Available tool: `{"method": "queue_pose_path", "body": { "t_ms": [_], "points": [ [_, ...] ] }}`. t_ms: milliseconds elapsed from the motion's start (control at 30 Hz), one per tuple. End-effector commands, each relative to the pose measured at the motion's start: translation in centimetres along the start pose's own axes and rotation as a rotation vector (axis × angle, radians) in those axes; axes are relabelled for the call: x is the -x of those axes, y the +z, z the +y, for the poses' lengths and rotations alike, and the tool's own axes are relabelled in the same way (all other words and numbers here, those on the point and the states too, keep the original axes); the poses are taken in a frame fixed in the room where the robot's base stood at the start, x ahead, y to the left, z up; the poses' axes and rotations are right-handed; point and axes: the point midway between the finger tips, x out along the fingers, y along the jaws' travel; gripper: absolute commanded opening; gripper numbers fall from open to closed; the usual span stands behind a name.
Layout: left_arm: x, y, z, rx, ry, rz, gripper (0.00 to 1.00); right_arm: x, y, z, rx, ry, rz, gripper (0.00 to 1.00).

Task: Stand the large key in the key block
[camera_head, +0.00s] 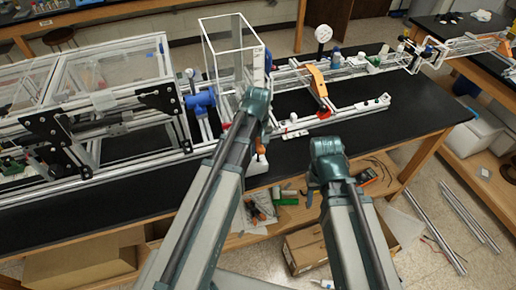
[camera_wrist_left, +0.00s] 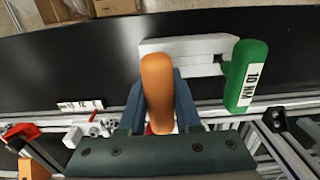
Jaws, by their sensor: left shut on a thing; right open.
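A key with an orange handle (camera_wrist_left: 157,88) is between the fingers of my left gripper (camera_wrist_left: 160,80), which is shut on it. Its shaft is hidden under the handle and gripper. The white key block (camera_wrist_left: 190,47) lies just beyond the handle in the left wrist view; I cannot tell whether the key touches it. A green handle labelled 10 mm (camera_wrist_left: 246,75) is at the block's right end. In the head view the orange handle (camera_head: 261,148) shows below my left wrist. My right gripper (camera_head: 328,155) is to the right, open, its fingers mostly hidden by its own wrist.
The extrusion frame (camera_head: 90,100) fills the bench's left side. A clear box (camera_head: 228,50) stands behind my left wrist. A rail with an orange bracket (camera_head: 316,82) and a white strip with small parts (camera_head: 345,115) lie to the right. The black bench top (camera_head: 415,108) is clear at right.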

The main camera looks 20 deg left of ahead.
Motion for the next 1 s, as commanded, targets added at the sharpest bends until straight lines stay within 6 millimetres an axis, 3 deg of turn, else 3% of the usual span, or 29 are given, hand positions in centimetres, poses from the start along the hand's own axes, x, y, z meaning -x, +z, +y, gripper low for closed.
{"method": "queue_pose_path", "body": {
  "t_ms": [600,967,1000],
  "points": [
    [-1.9,0.0,0.0,0.0,0.0,0.0,0.0,-1.9,-0.1,-0.2,0.0,0.0,0.0,0.5],
    [-2.0,0.0,0.0,0.0,0.0,0.0,0.0,-2.0,-0.1,-0.2,0.0,0.0,0.0,0.5],
    [-2.0,0.0,0.0,0.0,0.0,0.0,0.37,-2.0,-0.1,-0.2,0.0,0.0,0.0,0.5]
  ]
}}
